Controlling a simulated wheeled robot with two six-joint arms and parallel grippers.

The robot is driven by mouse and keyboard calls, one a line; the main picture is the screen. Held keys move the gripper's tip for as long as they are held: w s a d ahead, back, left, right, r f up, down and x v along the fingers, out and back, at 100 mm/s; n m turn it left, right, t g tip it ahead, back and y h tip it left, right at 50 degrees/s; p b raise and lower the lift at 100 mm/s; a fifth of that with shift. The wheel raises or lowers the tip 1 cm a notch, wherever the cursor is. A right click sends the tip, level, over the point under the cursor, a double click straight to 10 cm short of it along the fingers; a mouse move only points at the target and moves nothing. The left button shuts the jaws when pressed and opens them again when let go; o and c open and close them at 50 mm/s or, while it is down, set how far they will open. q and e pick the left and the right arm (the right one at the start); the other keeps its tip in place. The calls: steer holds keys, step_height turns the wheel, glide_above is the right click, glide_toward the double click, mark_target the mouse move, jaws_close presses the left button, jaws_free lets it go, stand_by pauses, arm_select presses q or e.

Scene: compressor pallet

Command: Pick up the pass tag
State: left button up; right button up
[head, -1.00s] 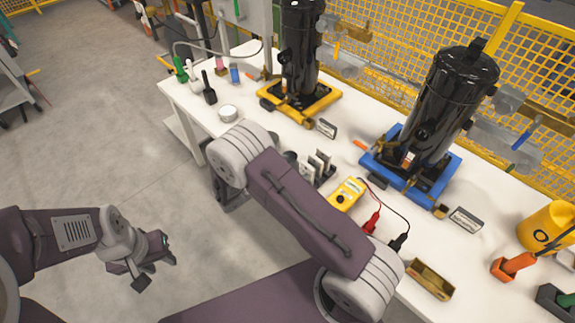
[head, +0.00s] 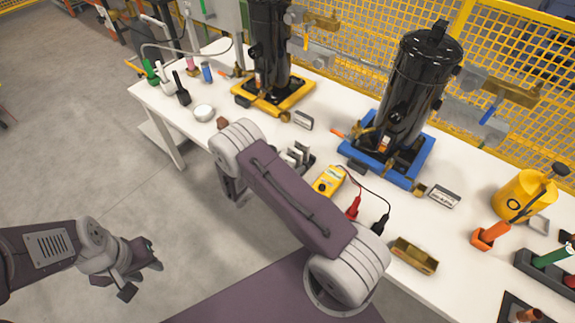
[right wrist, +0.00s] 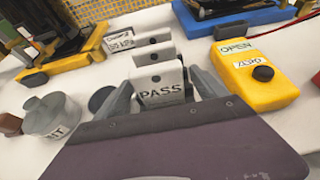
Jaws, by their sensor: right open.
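The pass tag (right wrist: 162,92) is a white tag with a dark hole and the word PASS, the nearest of a row of upright tags in the right wrist view. My right gripper (right wrist: 165,86) is open, with one finger on each side of the pass tag; I cannot tell whether they touch it. In the head view, the tag row (head: 298,152) shows just beyond my right arm, which hides the right gripper. My left gripper (head: 138,277) is over the floor at lower left, fingers apart and empty.
A yellow meter (right wrist: 258,74) stands right of the tags, with red and black leads. A round tin (right wrist: 52,115) is to the left. Black compressors on a yellow base (head: 292,98) and a blue base (head: 420,165) stand behind. A brass-coloured tray (head: 414,257) lies near the front edge.

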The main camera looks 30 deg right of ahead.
mark_target(296, 152)
steer(key=shift+a+r, duration=0.1)
steer(key=c, duration=1.4)
steer(key=shift+r, duration=0.3)
steer(key=r, duration=0.4)
steer(key=shift+s+d, duration=0.25)
steer(key=shift+s, duration=0.15)
steer(key=s+d+r, duration=0.1)
steer(key=s+r, duration=0.1)
steer(key=s, duration=0.1)
steer(key=s+d+r, duration=0.1)
steer(key=s+r, duration=0.1)
steer(key=s, duration=0.1)
steer(key=s+d+r, duration=0.2)
steer(key=s, duration=0.2)
steer(key=shift+d+r, duration=0.1)
steer(key=shift+r, duration=0.1)
